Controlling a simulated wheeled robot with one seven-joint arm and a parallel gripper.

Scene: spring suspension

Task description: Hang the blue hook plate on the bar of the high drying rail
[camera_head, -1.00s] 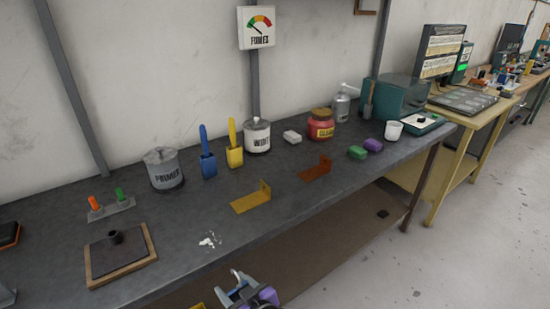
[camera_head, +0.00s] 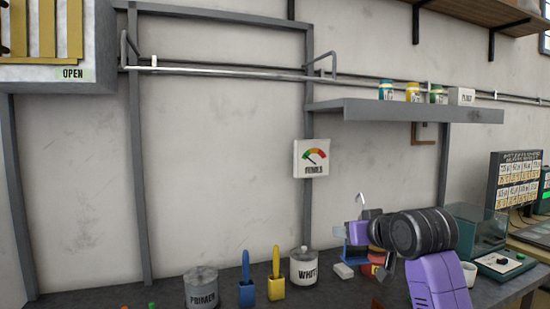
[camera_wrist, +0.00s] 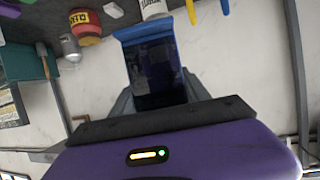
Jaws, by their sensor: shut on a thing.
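The blue hook plate (camera_head: 355,253) is held upright in my gripper (camera_head: 352,233), with its pale hook (camera_head: 360,198) sticking up above the jaws. In the wrist view the plate (camera_wrist: 152,62) shows as a dark panel with a bright blue edge, between the two fingers (camera_wrist: 158,95). The high drying rail's silver bar (camera_head: 230,75) runs across the upper wall on angled brackets (camera_head: 326,64). My gripper and the hook appear well below the bar in the picture, at its right end; depth between them is hard to tell.
A grey shelf (camera_head: 400,108) with several jars juts out right of the rail, above my gripper. A fumes gauge (camera_head: 312,158) hangs on the wall. A white tin (camera_head: 304,267) and brush holders stand on the bench below.

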